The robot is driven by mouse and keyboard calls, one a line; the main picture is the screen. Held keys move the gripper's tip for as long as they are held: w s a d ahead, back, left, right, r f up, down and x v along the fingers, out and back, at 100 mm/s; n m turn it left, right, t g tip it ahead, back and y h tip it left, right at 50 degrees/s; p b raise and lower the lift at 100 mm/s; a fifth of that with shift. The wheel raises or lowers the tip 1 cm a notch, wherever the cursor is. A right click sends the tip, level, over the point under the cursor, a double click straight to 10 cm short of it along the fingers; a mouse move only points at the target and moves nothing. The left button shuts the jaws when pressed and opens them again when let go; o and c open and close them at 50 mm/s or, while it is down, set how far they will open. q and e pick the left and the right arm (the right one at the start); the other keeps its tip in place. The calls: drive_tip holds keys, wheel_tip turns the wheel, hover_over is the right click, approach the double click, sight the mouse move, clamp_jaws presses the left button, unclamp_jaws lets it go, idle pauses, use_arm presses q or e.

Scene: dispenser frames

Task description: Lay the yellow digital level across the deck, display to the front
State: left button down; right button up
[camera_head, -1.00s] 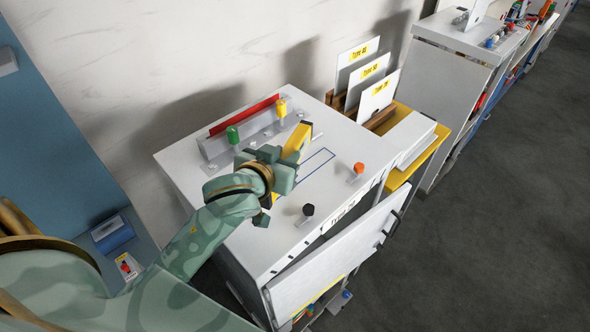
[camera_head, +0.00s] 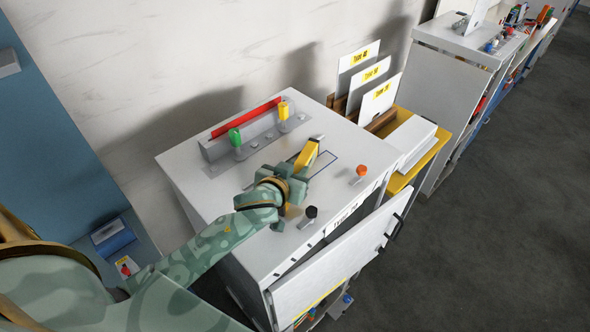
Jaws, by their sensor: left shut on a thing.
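The yellow digital level (camera_head: 308,154) is at the middle of the white deck (camera_head: 194,176). My left gripper (camera_head: 291,176) is shut on it, and the hand hides much of its body. The level's far end sticks out beyond the fingers. I cannot make out its display, or whether it touches the deck. A dark blue outlined rectangle (camera_head: 326,161) is marked on the deck beside the level and is partly covered by it. My right gripper is not in view.
A rail with a red strip (camera_head: 246,117), a green knob (camera_head: 235,138) and a yellow knob (camera_head: 283,111) stands at the back. An orange knob (camera_head: 361,170) and a black knob (camera_head: 311,212) stand at the front. A panel (camera_head: 335,262) hangs open in front. Labelled cards (camera_head: 380,97) stand to the right.

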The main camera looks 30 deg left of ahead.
use_arm(q)
drive_tip(key=c, duration=1.4)
unclamp_jaws()
drive_tip(key=shift+f, duration=0.15)
drive_tip(key=shift+c, duration=0.2)
drive_tip(key=o, duration=0.3)
